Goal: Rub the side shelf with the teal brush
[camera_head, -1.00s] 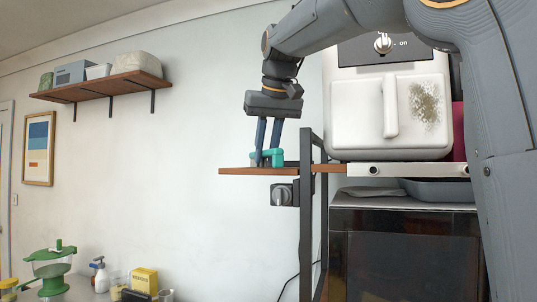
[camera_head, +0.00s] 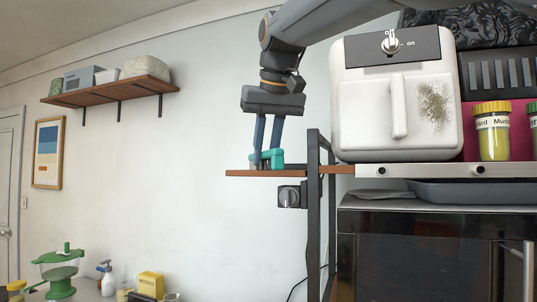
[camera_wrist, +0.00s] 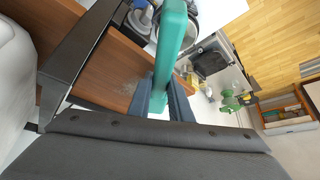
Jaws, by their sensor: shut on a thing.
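The teal brush (camera_head: 272,156) is held between the fingers of my gripper (camera_head: 267,160), which points down. The brush is at the top of the side shelf (camera_head: 240,173), a brown wooden board jutting left from a dark metal frame, and looks in contact with it. In the wrist view the teal brush (camera_wrist: 171,38) runs up between my gripper's two fingers (camera_wrist: 165,100). The brown side shelf (camera_wrist: 108,70) lies beside it, with a greyish smudge near the fingers. The brush's underside is hidden.
A white appliance with a stained door (camera_head: 375,105) stands right of the shelf, beyond the dark frame post (camera_head: 313,220). A jar with a yellow lid (camera_head: 492,135) is farther right. A knob (camera_head: 289,196) sits below the shelf. The wall to the left is clear near the gripper.

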